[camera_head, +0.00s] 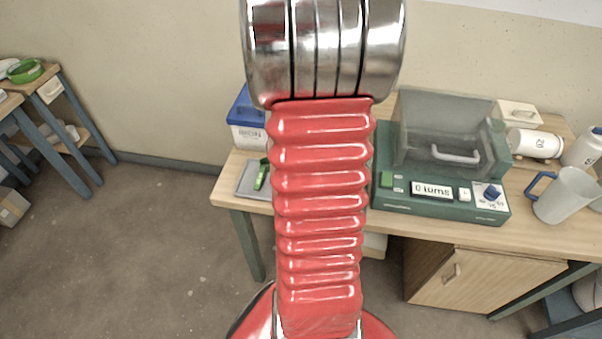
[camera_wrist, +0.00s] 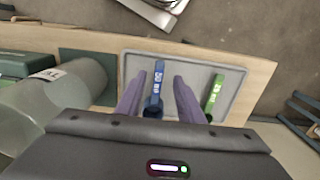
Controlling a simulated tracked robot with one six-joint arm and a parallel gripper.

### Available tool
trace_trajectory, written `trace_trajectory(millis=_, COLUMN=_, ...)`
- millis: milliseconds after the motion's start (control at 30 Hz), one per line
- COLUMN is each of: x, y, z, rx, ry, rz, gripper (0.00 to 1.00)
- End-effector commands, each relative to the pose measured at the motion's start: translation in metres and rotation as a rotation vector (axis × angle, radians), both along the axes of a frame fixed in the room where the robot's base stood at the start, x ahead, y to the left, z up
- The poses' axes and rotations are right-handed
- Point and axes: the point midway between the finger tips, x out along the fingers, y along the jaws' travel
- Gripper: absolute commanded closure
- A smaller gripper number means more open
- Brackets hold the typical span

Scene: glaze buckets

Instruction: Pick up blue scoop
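The blue scoop (camera_wrist: 155,92) lies on a grey tray (camera_wrist: 227,77) in the wrist view, with white lettering on its handle. My gripper (camera_wrist: 159,78) is open, with one finger on each side of the blue scoop and a visible gap to both. I cannot tell how high the fingers are above the tray. A green scoop (camera_wrist: 213,97) lies on the same tray, right of the right finger. In the head view, the tray (camera_head: 246,189) and green scoop (camera_head: 262,174) show left of my arm. The blue scoop and gripper are hidden there.
The tray is on a wooden bench (camera_head: 400,226). A green machine with a clear cover (camera_head: 440,203) stands right of my arm. A blue-lidded box (camera_head: 246,135) stands behind the tray. A jug (camera_head: 566,196) and white bottles are at the far right.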

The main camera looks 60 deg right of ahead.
Motion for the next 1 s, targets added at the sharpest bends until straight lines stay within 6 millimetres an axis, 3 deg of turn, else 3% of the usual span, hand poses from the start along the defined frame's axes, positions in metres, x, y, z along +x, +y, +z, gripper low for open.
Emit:
trace_trajectory(millis=400, x=-0.003, y=0.0, z=-0.044, rx=0.002, ry=0.001, rz=0.0, gripper=0.66)
trace_trajectory(millis=1000, x=-0.002, y=0.0, z=-0.045, rx=0.0, ry=0.0, rz=0.001, gripper=0.67)
